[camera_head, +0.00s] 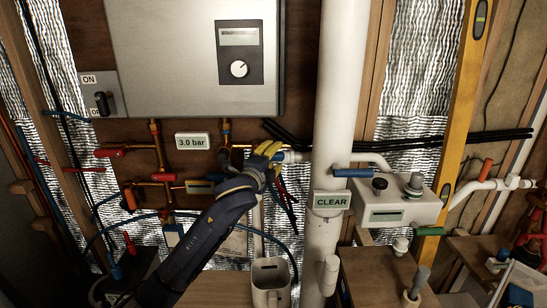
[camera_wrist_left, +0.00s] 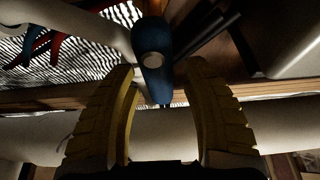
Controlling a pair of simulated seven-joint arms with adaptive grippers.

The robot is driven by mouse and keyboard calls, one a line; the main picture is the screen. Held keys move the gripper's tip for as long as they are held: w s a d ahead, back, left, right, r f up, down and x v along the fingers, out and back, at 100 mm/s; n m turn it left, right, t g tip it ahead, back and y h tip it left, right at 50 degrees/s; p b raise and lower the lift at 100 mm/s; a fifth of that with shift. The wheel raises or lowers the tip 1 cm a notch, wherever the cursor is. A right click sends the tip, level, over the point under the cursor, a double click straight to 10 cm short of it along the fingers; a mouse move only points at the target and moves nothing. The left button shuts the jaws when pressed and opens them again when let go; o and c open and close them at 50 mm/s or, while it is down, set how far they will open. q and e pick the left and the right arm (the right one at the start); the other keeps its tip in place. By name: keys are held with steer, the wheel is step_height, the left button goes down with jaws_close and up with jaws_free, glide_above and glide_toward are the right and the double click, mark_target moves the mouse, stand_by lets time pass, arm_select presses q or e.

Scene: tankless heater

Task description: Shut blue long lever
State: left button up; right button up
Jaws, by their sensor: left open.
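My left gripper (camera_head: 268,150) is open just left of the thick vertical white pipe. In the left wrist view its two yellow fingers (camera_wrist_left: 160,72) stand apart with a blue lever (camera_wrist_left: 152,65) between them. That lever has a round pale pivot; I see no clear contact with either finger. In the head view the gripper hides most of it. Another long blue lever (camera_head: 352,173) lies level just right of the thick pipe, clear of the gripper. I cannot tell for sure which one the task names. My right gripper is not in view.
The thick white pipe (camera_head: 341,80) stands close right of the gripper, with a "CLEAR" sign (camera_head: 331,201). The grey heater (camera_head: 165,60) hangs above. Black hoses (camera_head: 295,138) and red-handled valves (camera_head: 110,153) are nearby. A white box (camera_head: 395,205) sits at the right.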

arm_select(q)
steer(key=shift+o, duration=0.3)
jaws_close()
steer(key=shift+a, duration=0.1)
